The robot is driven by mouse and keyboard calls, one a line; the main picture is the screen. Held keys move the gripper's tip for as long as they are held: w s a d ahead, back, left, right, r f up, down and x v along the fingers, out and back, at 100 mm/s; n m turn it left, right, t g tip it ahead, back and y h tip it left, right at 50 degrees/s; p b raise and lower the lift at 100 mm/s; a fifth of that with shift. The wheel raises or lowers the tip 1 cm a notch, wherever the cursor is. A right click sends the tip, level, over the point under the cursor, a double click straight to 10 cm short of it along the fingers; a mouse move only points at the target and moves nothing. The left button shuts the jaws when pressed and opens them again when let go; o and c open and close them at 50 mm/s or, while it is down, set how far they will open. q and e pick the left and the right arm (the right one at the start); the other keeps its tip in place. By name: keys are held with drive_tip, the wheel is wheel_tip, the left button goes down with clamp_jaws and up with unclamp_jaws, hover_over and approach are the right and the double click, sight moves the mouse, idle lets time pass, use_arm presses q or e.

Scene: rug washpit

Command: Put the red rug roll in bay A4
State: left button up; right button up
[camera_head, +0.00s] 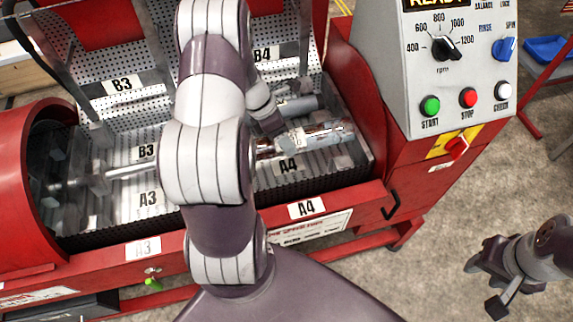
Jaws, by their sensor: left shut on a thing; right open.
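The red rug roll (318,136) shows as a pale, glossy roll with reddish-brown patches. It lies slanted over the bay A4 (288,167) area of the washing machine's tray. My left arm comes up through the middle of the picture and hides part of the tray and the roll's left part. My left gripper (266,128) reaches down at the roll's left part and is shut on it; its fingertips are mostly hidden. I cannot tell whether the roll touches the bay floor. My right gripper (484,285) is open and empty over the floor at the lower right.
A grey cylinder (298,105) lies just behind the roll. Bay A3 (148,198) is at the left, with a metal rod (130,172) behind it. The red front rim (345,202) borders the tray. The control panel (440,75) stands at the right.

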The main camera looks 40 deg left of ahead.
use_arm(q)
wheel_tip(320, 180, down, 8)
drive_tip(key=shift+f+b, duration=0.15)
drive_tip(key=shift+b, duration=0.5)
drive_tip(key=o, duration=1.6)
drive_tip(key=p+v, duration=0.2)
drive_tip(key=v, duration=0.9)
drive_tip(key=shift+r, duration=0.3)
drive_tip(key=s+d+r+m+y, duration=0.1)
drive_tip(key=s+d+r+m, duration=0.1)
drive_tip(key=d+m, duration=0.4)
drive_tip(key=s+d+r+m+y, duration=0.2)
drive_tip(key=d+m, duration=0.4)
drive_tip(key=m, duration=0.7)
drive_tip(key=s+d+r+m+y, duration=0.1)
drive_tip(key=d+r+m, duration=0.3)
drive_tip(key=m, duration=0.6)
drive_tip(key=shift+s+d+g+y, duration=0.35)
drive_tip(key=shift+s+d, duration=0.5)
drive_tip(key=shift+d, duration=0.35)
